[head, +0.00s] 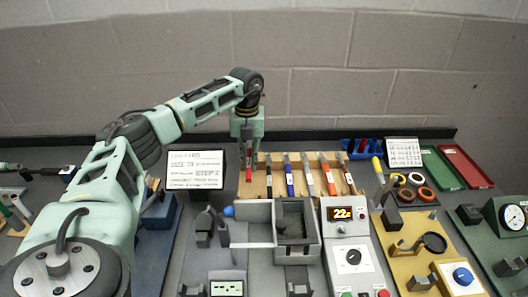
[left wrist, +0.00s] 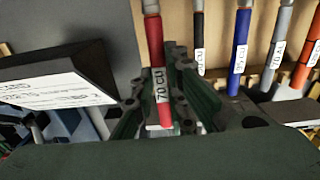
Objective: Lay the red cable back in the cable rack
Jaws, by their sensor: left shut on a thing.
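The red cable (head: 249,174) is a short rod with grey ends and a white label reading "70 CU" in the left wrist view (left wrist: 154,45). My left gripper (head: 247,146) points down at the left end of the wooden cable rack (head: 262,188) and is shut on the red cable. In the left wrist view the gripper's dark green fingers (left wrist: 157,108) stand on both sides of it. The cable is in front of the rack's left end; whether it touches the rack, I cannot tell. My right gripper is not in view.
Black (head: 269,174), blue (head: 288,176) and several other cables lie side by side in the rack, to the right. A white sign (head: 195,169) stands close on the left. A grey vise-like fixture (head: 296,222) and a display unit (head: 340,214) stand in front.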

